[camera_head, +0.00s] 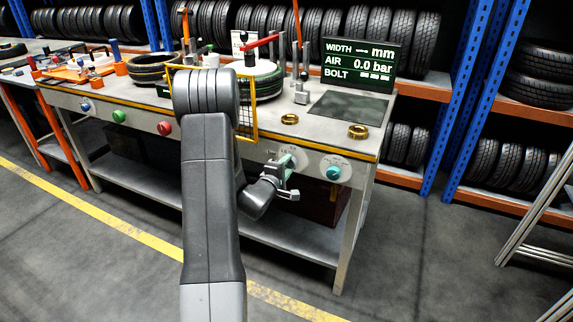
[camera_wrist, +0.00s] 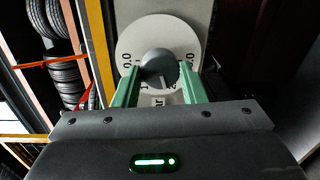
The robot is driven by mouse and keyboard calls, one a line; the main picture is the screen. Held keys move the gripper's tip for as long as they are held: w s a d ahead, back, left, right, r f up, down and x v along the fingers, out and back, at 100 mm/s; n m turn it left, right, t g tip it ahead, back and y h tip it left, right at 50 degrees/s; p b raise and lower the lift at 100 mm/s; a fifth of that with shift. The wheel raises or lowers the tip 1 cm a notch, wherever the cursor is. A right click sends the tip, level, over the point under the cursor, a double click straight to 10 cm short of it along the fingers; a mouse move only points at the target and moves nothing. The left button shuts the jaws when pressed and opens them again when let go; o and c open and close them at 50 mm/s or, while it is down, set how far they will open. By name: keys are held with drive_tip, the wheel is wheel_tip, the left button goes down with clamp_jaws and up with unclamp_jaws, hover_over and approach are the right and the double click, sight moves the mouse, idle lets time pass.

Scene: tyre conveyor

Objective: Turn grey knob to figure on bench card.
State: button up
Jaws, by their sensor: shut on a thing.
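The grey knob (camera_wrist: 158,64) sits on a round white dial (camera_wrist: 185,35) in the wrist view. Numerals ring the dial, partly hidden by the fingers; a pale pointer line on the knob faces the lower side of the picture. My gripper (camera_wrist: 158,77) has its green fingers shut on the knob, one on each side. In the head view my gripper (camera_head: 287,172) is at the bench's front panel, hiding most of the knob. A white card (camera_head: 241,41) stands behind the tyre on the bench; its figure is too small to read.
A teal knob (camera_head: 334,173) is right of my gripper, and red (camera_head: 164,128) and green (camera_head: 119,116) buttons are to the left. The display (camera_head: 362,66) reads AIR 0.0 bar. A yellow guard (camera_head: 254,110) stands at the bench edge. The floor in front is clear.

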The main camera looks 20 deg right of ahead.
drive_tip(key=shift+n, duration=0.3)
drive_tip(key=o, duration=1)
drive_tip(key=shift+c, duration=0.2)
drive_tip(key=shift+a, duration=0.1)
drive_tip(key=v, duration=1.3)
drive_tip(key=shift+s+a, duration=0.2)
drive_tip(key=shift+s, duration=0.05)
drive_tip(key=shift+w+d+r, duration=0.1)
